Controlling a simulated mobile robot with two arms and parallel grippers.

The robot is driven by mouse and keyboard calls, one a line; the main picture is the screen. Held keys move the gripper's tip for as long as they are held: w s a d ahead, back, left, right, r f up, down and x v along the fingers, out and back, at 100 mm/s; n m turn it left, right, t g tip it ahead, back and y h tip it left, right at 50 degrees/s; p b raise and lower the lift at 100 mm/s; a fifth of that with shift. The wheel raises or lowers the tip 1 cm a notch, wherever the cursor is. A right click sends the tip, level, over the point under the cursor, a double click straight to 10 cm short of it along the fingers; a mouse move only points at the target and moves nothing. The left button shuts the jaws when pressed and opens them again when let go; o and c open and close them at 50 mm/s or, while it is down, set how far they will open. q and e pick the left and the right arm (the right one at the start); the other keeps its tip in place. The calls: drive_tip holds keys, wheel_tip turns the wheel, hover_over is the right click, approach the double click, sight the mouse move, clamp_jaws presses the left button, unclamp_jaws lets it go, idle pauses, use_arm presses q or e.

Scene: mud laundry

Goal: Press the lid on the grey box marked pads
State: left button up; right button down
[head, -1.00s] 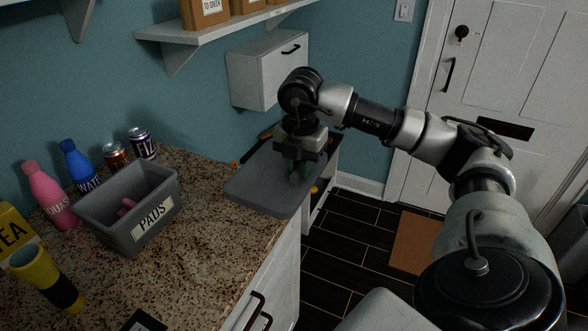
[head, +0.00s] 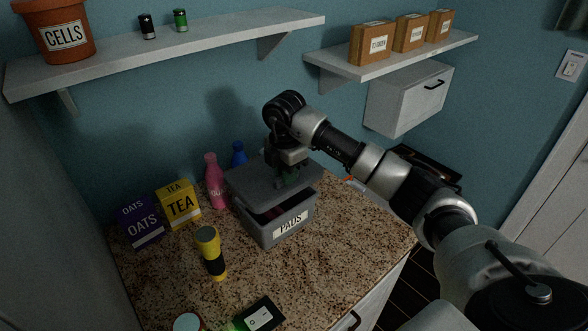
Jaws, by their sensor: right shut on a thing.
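The grey box (head: 262,234) marked PADS stands on the speckled counter, with something pinkish partly visible inside. The flat grey lid (head: 247,180) is over the box, with a dark gap showing between it and the front rim. The lid sits askew to the box, overhanging at the left and right. Whether its back edge touches the rim is hidden. My right gripper (head: 287,178) is shut on the lid at the middle of its top. My left gripper is not in view.
A black labelled item (head: 259,315) lies in front. The counter right of the box is clear.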

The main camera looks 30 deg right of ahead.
drive_tip(key=shift+s+d+f+b, duration=0.1)
drive_tip(key=shift+d+f+b, duration=0.05)
drive_tip(key=shift+f+b, duration=0.6)
wheel_tip(320, 180, down, 3)
drive_tip(key=shift+r+b, duration=0.2)
drive_tip(key=shift+b, duration=0.6)
drive_tip(key=shift+f+b, duration=0.5)
drive_tip(key=shift+f, duration=0.4)
drive_tip(key=shift+f, duration=0.85)
idle(0.6)
drive_tip(key=c, duration=0.5)
unclamp_jaws()
